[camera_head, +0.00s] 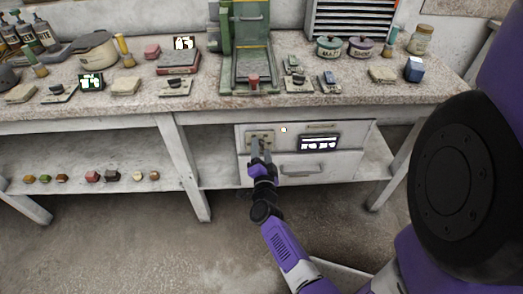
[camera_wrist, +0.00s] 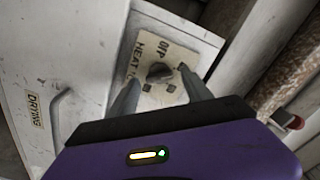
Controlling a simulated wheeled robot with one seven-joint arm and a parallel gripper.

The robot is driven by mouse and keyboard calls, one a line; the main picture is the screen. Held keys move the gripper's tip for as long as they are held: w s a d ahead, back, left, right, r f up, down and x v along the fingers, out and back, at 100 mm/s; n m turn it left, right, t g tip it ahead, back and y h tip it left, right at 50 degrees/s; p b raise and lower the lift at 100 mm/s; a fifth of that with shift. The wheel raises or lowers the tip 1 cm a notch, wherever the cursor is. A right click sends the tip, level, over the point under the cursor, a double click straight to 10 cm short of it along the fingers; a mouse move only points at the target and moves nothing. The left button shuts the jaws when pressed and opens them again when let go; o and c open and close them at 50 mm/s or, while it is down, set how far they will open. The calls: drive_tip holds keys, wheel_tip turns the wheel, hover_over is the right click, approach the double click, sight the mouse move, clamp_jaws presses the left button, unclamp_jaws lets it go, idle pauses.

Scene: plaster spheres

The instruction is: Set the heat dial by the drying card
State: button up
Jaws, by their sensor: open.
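The heat dial (camera_wrist: 158,72) is a dark round knob on a beige plate (camera_wrist: 146,96) marked HEAT, with more lettering partly readable. Its plate also shows in the head view (camera_head: 249,135) on the white cabinet front under the bench. My gripper (camera_wrist: 160,77) is open, with one finger on each side of the dial; I cannot tell whether they touch it. In the head view my gripper (camera_head: 261,148) is in front of the plate and hides the knob. A dark card with bright, unreadable marks (camera_head: 319,143) is right of the dial. A label reading DRYING (camera_wrist: 36,117) shows in the wrist view.
A drawer handle (camera_head: 300,172) sticks out below the dial. A small white light (camera_head: 284,129) is beside the dial plate. Other dark cards (camera_head: 91,81) stand on the bench. Several small pieces (camera_head: 92,176) lie on the lower shelf. The floor in front is clear.

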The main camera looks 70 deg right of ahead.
drive_tip(key=v, duration=0.7)
drive_tip(key=shift+s+a, duration=0.15)
drive_tip(key=shift+a, duration=0.2)
drive_tip(key=s+a+r+n+t+y+p, duration=0.1)
drive_tip(key=a+r+n+t+y+p, duration=0.4)
drive_tip(key=a+r+n, duration=0.7)
drive_tip(key=s+a+r+n+t+y+p, duration=0.1)
drive_tip(key=s+a+r+n+y+p, duration=0.2)
drive_tip(key=a, duration=0.7)
drive_tip(key=s+a+r+n+t+y+p, duration=0.2)
drive_tip(key=s+a+r+n+y, duration=0.6)
drive_tip(key=r, duration=0.4)
drive_tip(key=shift+s+a+n+y+p, duration=0.3)
drive_tip(key=shift+s+a+n+p, duration=0.2)
drive_tip(key=shift+s+a+n, duration=0.4)
drive_tip(key=shift+w, duration=0.2)
